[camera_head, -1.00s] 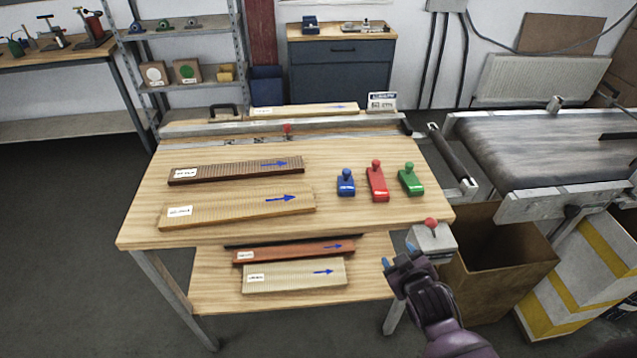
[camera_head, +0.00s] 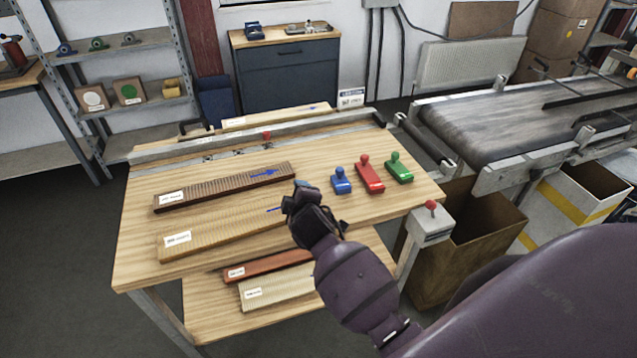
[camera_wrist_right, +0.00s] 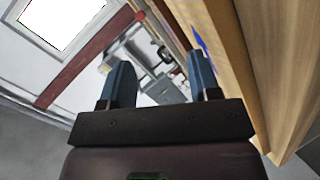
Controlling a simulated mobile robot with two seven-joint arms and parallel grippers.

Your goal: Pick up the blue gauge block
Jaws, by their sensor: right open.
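The blue gauge block (camera_head: 341,181) has a round knob on top and stands upright on the wooden table (camera_head: 140,262), left of the red block (camera_head: 369,176) and the green block (camera_head: 399,169). My right gripper (camera_head: 300,192) is above the table, a little left of and nearer than the blue block, and apart from it. In the right wrist view its two blue fingers (camera_wrist_right: 160,85) are spread with nothing between them. The blue block does not show clearly in that view. My left gripper is not in view.
Two long boards with blue arrows, one dark (camera_head: 222,189) and one light (camera_head: 220,229), lie left of my right gripper. A metal fence (camera_head: 250,138) runs along the back. A grey box with a red button (camera_head: 431,220) is at the table's right corner, beside a conveyor (camera_head: 480,125).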

